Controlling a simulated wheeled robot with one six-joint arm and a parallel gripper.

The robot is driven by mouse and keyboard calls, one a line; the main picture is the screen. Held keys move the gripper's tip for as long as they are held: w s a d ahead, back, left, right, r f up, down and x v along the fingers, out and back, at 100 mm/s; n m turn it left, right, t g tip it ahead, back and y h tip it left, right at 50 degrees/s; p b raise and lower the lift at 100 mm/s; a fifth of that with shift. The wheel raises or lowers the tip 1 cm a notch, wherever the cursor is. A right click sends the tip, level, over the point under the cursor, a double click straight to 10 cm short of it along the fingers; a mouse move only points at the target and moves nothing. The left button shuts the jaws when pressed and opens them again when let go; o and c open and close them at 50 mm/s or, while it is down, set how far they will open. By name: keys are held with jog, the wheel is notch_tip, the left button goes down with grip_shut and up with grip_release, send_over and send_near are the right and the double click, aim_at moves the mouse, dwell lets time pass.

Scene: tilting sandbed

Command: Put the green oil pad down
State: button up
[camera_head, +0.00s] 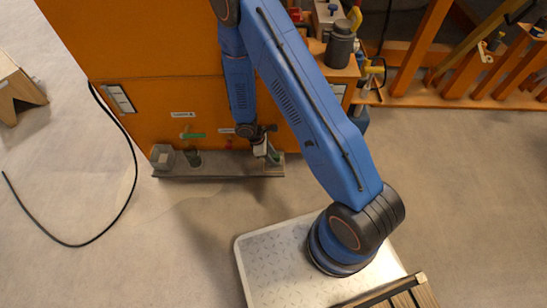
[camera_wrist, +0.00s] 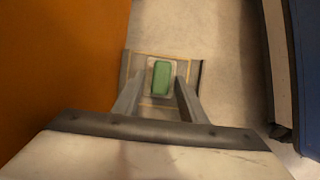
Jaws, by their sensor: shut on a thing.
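The green oil pad (camera_wrist: 162,78) shows in the wrist view as a small green block with rounded corners on a pale backing, between the two fingers. My gripper (camera_wrist: 160,88) is shut on it. In the head view my gripper (camera_head: 266,148) hangs in front of the orange cabinet, over the right end of the low grey shelf (camera_head: 225,170). The pale and green piece at its fingertips there is small and partly hidden by the gripper. I cannot tell whether the pad touches the shelf.
A grey hexagonal cup (camera_head: 162,156) and a small dark container (camera_head: 193,158) stand at the shelf's left. The orange cabinet (camera_head: 150,80) rises behind, with a green handle (camera_head: 193,135). A black cable (camera_head: 128,180) lies on the floor at left.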

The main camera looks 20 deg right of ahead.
jog(key=shift+w+f, duration=0.2)
jog(key=shift+f, duration=0.15)
jog(key=o, duration=1.4)
jog(key=v, duration=1.2)
jog(key=shift+d, duration=0.1)
jog(key=shift+s, duration=0.1)
